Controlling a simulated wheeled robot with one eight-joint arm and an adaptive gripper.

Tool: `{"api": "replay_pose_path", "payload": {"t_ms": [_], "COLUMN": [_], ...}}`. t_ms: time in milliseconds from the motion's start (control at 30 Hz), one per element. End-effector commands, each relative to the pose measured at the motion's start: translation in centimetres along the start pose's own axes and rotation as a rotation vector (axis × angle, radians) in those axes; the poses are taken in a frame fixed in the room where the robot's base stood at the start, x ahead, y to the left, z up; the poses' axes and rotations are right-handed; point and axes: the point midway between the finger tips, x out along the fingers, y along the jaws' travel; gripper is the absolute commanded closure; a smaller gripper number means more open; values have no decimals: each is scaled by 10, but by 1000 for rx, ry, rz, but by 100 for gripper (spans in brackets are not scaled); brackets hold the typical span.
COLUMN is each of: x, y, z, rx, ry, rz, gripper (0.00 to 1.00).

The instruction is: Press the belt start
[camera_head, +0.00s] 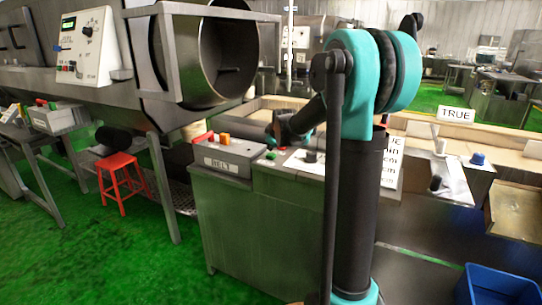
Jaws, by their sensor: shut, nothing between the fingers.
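A grey control box (226,160) with a dark label, its lettering too small to read surely, sits on a green-grey cabinet (262,215) at the middle. On its top are a red button (203,138) and an orange one (223,138). A small green button (271,155) lies to their right, near the cabinet's back edge. My gripper (273,138) is small and dark in the picture, partly hidden by my own arm. It is shut and empty, close above the green button's area; I cannot tell whether it touches anything.
A red stool (120,175) is at left. A white panel (390,165) with a dark knob lies right of the box, partly behind my arm. A blue bin (497,286) stands at lower right. Green floor is open at lower left.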

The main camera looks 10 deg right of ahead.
Motion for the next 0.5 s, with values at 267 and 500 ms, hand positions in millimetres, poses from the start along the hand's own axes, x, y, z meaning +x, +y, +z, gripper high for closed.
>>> {"api": "replay_pose_path", "payload": {"t_ms": [267, 500], "x": [5, 5], "y": [-4, -4], "z": [4, 4], "rx": [0, 0], "ry": [0, 0], "rz": [0, 0], "gripper": [100, 100]}}
